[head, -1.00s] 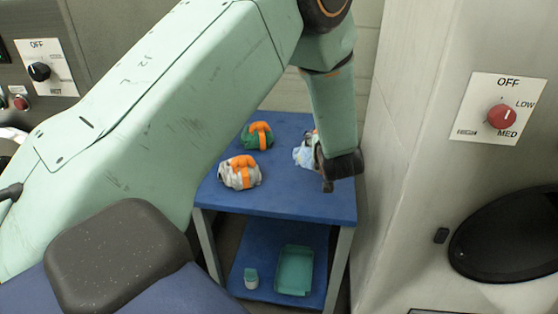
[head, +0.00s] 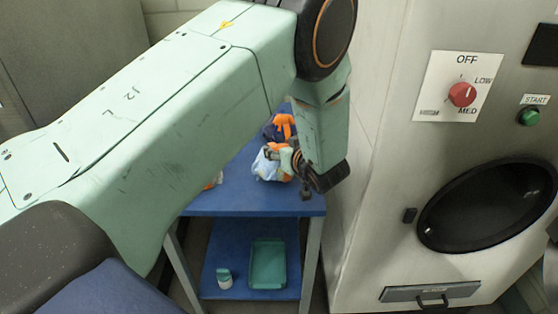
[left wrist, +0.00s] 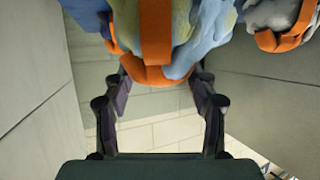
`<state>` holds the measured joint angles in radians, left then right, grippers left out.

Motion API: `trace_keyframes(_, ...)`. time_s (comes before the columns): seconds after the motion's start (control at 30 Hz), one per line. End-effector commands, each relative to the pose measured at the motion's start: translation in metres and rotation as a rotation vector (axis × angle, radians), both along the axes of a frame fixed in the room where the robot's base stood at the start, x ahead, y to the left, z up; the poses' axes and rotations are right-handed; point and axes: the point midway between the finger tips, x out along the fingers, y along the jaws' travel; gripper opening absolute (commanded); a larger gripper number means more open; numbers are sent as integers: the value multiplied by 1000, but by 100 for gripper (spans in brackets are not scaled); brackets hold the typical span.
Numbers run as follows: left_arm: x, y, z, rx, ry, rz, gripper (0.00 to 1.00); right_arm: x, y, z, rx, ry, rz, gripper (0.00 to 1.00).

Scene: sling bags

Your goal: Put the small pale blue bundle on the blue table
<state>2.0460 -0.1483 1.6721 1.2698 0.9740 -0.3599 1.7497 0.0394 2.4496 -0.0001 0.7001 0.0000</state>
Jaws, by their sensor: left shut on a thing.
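The pale blue bundle (head: 264,169) with an orange band is over the right part of the blue table (head: 245,200). My left gripper (head: 285,158) reaches it from the right and is shut on it. In the left wrist view the bundle (left wrist: 190,30) fills the top middle, between the two fingers (left wrist: 160,95). Its upper end is cut off by the frame. I cannot tell whether it touches the tabletop. My right gripper is not in view.
A dark bundle with orange (head: 281,126) is just behind. A pale bundle (head: 214,181) is mostly hidden by my left arm. The lower shelf holds a teal tray (head: 268,264) and a small bottle (head: 224,278). A machine (head: 385,215) stands close on the right.

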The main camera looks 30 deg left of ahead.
Motion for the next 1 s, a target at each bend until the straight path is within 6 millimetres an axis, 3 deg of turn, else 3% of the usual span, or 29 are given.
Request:
trace_keyframes(0.23,0,2,-33,1,1,1,0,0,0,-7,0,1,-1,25)
trace_keyframes(0.43,1,3,-34,-1,0,1,0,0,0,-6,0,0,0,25)
trace_keyframes(0.47,1,3,-35,-2,2,1,59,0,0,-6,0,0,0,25)
trace_keyframes(0.73,1,3,-34,-1,2,1,81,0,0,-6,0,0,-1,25)
trace_keyframes(1.0,1,3,-34,0,2,1,81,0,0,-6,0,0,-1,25)
